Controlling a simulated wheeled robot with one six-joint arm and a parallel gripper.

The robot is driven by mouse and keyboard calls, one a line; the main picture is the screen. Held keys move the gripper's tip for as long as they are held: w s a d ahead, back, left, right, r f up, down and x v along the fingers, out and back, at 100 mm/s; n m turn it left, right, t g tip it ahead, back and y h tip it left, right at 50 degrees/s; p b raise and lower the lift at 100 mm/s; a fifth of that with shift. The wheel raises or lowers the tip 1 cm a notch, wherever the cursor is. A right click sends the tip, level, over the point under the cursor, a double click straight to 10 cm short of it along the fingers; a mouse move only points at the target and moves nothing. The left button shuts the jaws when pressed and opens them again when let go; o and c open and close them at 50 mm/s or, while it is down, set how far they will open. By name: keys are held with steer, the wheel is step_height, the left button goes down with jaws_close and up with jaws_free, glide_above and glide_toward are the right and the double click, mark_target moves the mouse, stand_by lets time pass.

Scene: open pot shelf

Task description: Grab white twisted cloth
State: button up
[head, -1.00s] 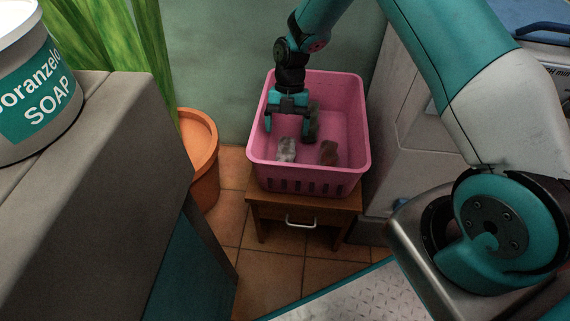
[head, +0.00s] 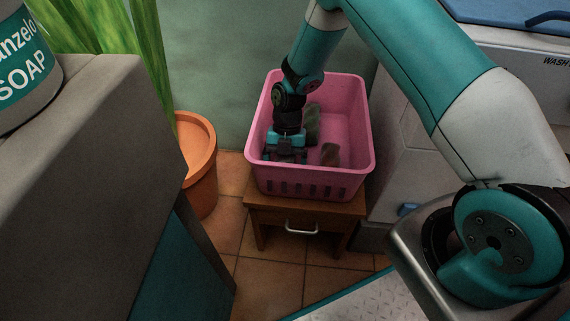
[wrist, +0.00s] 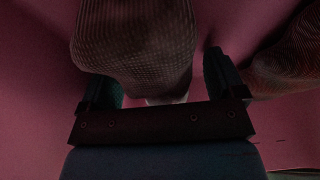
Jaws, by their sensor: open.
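The white twisted cloth (wrist: 135,40) shows in the wrist view as a pale, woven-textured bundle in deep shadow, at and just beyond the space between my fingers. In the head view it is hidden behind my gripper (head: 285,157), which is lowered into the left front part of the pink basket (head: 310,182). In the wrist view my gripper (wrist: 165,85) is open, with one finger on each side of the cloth. I cannot tell whether the fingers touch it.
A brown cloth (head: 330,154) lies right of my gripper and shows at the wrist view's right edge (wrist: 285,60). A dark greenish cloth (head: 312,125) lies behind. The basket walls surround them, on a small wooden stand (head: 302,212). An orange pot (head: 200,165) stands left.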

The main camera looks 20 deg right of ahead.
steer(key=c, duration=1)
steer(key=shift+c, duration=0.6)
steer(key=shift+r, duration=0.15)
